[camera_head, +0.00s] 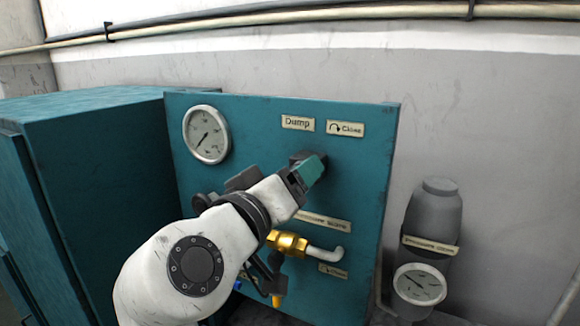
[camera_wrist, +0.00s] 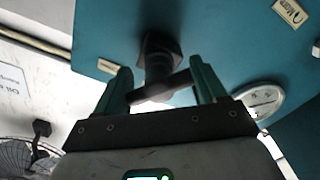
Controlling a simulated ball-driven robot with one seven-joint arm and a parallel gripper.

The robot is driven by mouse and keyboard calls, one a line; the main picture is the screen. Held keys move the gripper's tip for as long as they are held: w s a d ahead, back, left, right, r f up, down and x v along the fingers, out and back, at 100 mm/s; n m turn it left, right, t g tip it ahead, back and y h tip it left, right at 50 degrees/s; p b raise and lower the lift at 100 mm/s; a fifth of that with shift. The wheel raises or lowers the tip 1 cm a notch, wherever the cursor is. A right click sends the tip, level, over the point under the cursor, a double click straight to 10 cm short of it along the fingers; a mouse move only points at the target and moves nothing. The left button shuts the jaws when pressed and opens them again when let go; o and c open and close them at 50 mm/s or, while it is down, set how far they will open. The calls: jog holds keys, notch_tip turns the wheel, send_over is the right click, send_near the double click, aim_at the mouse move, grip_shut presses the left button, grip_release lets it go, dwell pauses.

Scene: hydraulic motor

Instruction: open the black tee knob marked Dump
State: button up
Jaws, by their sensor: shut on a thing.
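The black tee knob (camera_wrist: 160,52) stands out from the teal panel in the wrist view, with its crossbar between my two green fingers. My gripper (camera_wrist: 163,88) is shut on the crossbar, one finger at each side. In the head view my gripper (camera_head: 311,170) reaches the panel just below the "Dump" label (camera_head: 297,122), and it hides most of the knob (camera_head: 299,157). A "Close" label (camera_head: 346,128) with a curved arrow is to the right of the Dump label.
A round gauge (camera_head: 206,134) is at the panel's upper left. A brass valve (camera_head: 287,243) with a pale lever (camera_head: 328,252) sits below my gripper. A grey cylinder (camera_head: 432,218) and another gauge (camera_head: 419,284) stand to the right.

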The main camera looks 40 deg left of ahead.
jog(key=n+p, duration=0.2)
jog(key=n, duration=0.1)
jog(key=shift+r+n+p, duration=0.2)
jog(key=shift+n+p, duration=0.1)
jog(key=shift+p, duration=0.05)
jog(key=shift+f+n+p, duration=0.15)
jog(key=shift+n+p, duration=1.2)
jog(key=shift+n, duration=0.55)
jog(key=o, duration=0.9)
jog(key=shift+f, duration=0.1)
jog(key=b+v, duration=0.3)
jog(key=v, duration=0.7)
jog(key=shift+s, duration=0.4)
